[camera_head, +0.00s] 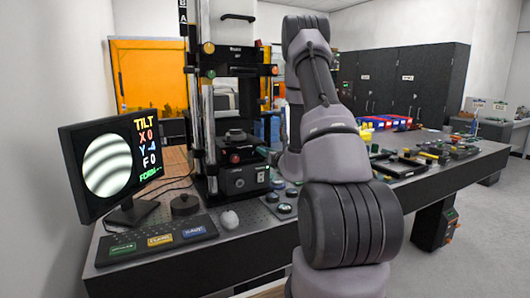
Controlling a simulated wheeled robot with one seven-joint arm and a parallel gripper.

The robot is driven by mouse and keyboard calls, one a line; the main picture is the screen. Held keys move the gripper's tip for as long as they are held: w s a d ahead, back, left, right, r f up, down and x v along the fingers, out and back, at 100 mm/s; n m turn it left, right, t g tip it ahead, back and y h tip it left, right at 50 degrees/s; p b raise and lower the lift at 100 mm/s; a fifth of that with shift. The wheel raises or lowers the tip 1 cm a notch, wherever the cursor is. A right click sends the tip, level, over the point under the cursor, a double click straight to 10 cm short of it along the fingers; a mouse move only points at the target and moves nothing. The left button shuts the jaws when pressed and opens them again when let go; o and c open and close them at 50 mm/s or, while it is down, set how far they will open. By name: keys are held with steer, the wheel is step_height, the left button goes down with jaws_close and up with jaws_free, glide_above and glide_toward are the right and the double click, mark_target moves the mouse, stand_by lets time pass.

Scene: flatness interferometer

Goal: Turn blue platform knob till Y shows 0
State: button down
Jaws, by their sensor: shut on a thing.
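The interferometer (231,60) is a dark upright frame with bright posts, standing on the bench. Its platform (240,181) sits low between the posts, with a dark round part (235,136) above it. My gripper (266,154) is at the right side of the platform, small and partly lost behind my wrist. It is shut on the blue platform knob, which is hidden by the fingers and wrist. The monitor (88,172) shows curved grey fringes in a disc and TILT readings: X 0, Y what looks like -4, F 0, with a green line beginning FORM below.
Small round parts (281,209) stand right of the platform. Tools and coloured bins (384,122) occupy the bench's right side.

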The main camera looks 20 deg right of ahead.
steer(key=shift+m, duration=0.3)
steer(key=m, duration=0.8)
steer(key=shift+d+f+m, duration=0.1)
steer(key=shift+m, duration=0.2)
stand_by(0.4)
steer(key=c, duration=0.5)
jaws_free()
steer(key=s, duration=1.1)
steer(key=shift+d, duration=0.2)
steer(key=shift+w, duration=0.1)
stand_by(0.3)
